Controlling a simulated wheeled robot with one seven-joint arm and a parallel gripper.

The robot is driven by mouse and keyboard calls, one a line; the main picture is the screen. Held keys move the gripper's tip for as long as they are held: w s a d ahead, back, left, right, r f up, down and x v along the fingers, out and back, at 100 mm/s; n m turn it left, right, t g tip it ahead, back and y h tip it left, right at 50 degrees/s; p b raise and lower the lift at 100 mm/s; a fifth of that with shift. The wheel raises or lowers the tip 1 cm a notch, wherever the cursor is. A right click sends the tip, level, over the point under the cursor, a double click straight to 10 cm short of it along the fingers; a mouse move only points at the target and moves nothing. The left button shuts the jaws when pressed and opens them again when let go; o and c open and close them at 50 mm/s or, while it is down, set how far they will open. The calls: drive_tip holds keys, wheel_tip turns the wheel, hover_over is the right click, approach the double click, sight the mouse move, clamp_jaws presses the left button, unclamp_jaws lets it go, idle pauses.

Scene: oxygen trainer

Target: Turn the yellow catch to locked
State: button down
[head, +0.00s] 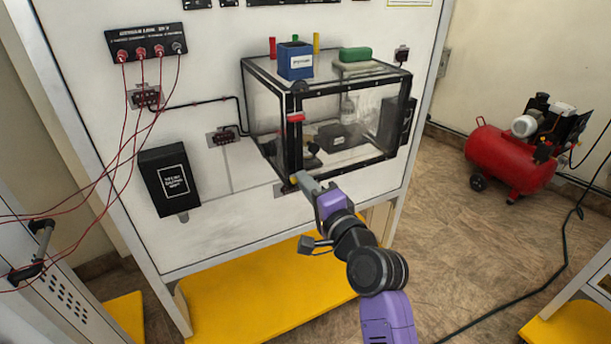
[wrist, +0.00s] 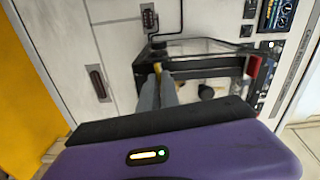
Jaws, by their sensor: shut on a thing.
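The yellow catch (head: 292,179) shows as a small yellow bit at the lower front left corner of the clear, black-framed box (head: 342,168). It also shows in the wrist view (wrist: 157,67), between the tips of my gripper's fingers. My gripper (head: 298,178) is shut on the catch, reaching in from the lower right in the head view; its fingers (wrist: 159,84) show in the wrist view. The fingers cover most of the catch, so I cannot tell its angle.
A red handle (head: 296,117) sits on the box's front left edge above my gripper. A blue container (head: 295,62) and a green block (head: 355,54) are on the box top. A black box (head: 168,180) hangs left on the panel. Yellow base plates (head: 262,295) lie below.

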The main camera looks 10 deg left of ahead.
drive_tip(key=shift+m+p, duration=0.35)
drive_tip(key=shift+m, duration=0.35)
drive_tip(key=shift+f, duration=0.15)
drive_tip(key=c, duration=1.6)
unclamp_jaws()
drive_tip(key=shift+s+d, duration=0.1)
drive_tip(key=shift+b+v, duration=0.55)
drive_tip(key=shift+v, duration=3.25)
